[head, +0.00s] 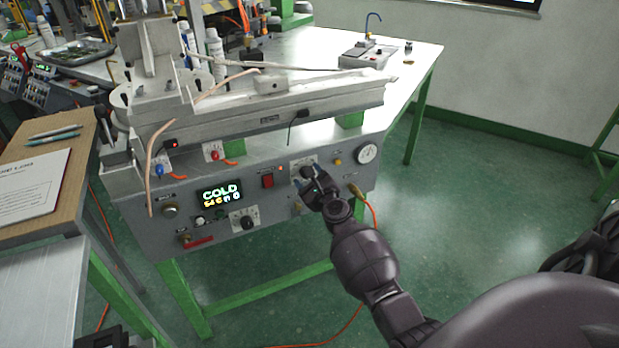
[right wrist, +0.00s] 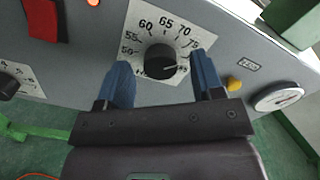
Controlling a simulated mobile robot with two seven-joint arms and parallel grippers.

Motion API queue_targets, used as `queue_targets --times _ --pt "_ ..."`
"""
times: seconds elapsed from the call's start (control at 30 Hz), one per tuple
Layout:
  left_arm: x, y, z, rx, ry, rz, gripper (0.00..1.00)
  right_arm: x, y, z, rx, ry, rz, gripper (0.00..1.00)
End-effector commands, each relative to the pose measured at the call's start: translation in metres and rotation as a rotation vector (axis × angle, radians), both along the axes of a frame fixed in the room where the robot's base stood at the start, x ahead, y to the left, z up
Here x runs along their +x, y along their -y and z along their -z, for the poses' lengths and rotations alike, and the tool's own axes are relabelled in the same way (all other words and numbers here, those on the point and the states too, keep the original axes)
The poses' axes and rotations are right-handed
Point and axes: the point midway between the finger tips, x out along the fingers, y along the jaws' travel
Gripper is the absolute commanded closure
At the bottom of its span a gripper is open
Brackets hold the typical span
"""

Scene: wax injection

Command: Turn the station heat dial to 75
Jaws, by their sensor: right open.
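The heat dial is a black round knob (right wrist: 161,62) on a white scale plate in the right wrist view, with marks including 60, 65, 70 and 75. A light pointer line on it points to the right, below the 75 mark; the exact reading is unclear. My right gripper (right wrist: 159,60) is open, its blue fingers on either side of the knob, with visible gaps. In the head view my right gripper (head: 311,190) is at the station's front panel and covers much of the dial plate (head: 303,167). My left gripper is not in view.
The station panel carries a display (head: 221,194) reading COLD, a red switch (head: 267,181), a second dial (head: 244,219), a yellow button (head: 338,161) and a round gauge (head: 367,152). An orange cable hangs beside my right gripper. A wooden table (head: 75,165) stands left.

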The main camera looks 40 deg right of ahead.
Motion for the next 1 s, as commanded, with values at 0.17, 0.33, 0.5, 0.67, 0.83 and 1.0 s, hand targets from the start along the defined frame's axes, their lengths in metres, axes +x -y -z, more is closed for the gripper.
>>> queue_targets --times 0.17,0.33,0.5,0.67,0.83,1.0 --pt "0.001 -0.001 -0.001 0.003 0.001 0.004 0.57 -0.001 0.000 0.000 0.000 0.000 0.000 0.39" --pt "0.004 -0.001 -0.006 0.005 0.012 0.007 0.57 -0.015 -0.003 -0.001 0.000 0.001 0.001 0.39" --pt "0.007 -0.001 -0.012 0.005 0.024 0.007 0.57 -0.042 -0.009 -0.002 0.000 0.001 0.000 0.39" --pt "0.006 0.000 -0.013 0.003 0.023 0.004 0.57 -0.069 -0.015 -0.001 0.000 0.001 0.002 0.39" --pt "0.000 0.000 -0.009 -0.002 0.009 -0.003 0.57 -0.091 -0.020 0.000 0.000 0.000 0.000 0.39" --pt "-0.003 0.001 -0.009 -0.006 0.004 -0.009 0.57 -0.103 -0.023 0.000 -0.001 0.000 0.000 0.39"
